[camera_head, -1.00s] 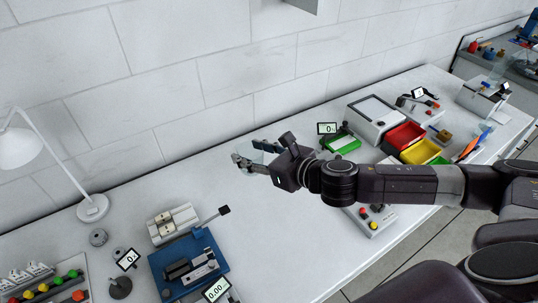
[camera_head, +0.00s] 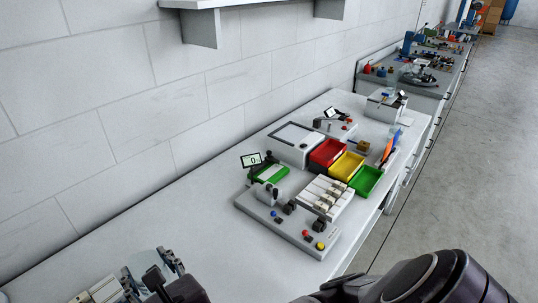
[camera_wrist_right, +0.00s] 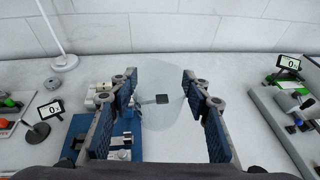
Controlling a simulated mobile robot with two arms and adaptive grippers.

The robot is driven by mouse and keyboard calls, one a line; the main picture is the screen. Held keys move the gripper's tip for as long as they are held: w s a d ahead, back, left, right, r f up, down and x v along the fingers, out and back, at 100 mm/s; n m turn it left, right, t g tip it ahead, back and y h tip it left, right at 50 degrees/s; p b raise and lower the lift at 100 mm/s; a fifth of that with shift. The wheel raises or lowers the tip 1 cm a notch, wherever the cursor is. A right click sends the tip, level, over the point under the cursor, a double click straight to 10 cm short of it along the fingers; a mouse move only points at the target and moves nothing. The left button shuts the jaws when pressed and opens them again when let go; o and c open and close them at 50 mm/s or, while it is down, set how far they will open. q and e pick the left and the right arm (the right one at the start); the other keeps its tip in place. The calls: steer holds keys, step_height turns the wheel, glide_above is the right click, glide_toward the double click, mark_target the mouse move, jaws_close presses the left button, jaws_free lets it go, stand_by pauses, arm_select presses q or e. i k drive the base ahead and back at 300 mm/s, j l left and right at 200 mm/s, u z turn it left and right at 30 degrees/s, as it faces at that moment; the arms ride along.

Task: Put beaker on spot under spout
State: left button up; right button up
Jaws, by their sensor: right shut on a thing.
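My right gripper (camera_head: 148,268) is at the lower left of the head view. It is shut on a clear glass beaker (camera_head: 152,258), which shows only faintly between the fingers. In the right wrist view the see-through beaker (camera_wrist_right: 160,105) sits between the blue-padded fingers of the right gripper (camera_wrist_right: 160,82), above the white bench. A spout and a marked spot under it cannot be clearly made out. My left gripper is not in view.
A grey panel (camera_head: 322,246) with knobs and red and yellow buttons stands on the bench (camera_head: 150,225). Beyond it are red (camera_head: 326,152), yellow (camera_head: 347,166) and green (camera_head: 367,181) bins. A blue device (camera_wrist_right: 78,125) is left in the wrist view.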

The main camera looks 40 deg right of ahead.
mark_target(374, 124)
steer(key=l+u, duration=0.1)
steer(key=l, duration=3.85)
steer(key=i, duration=0.05)
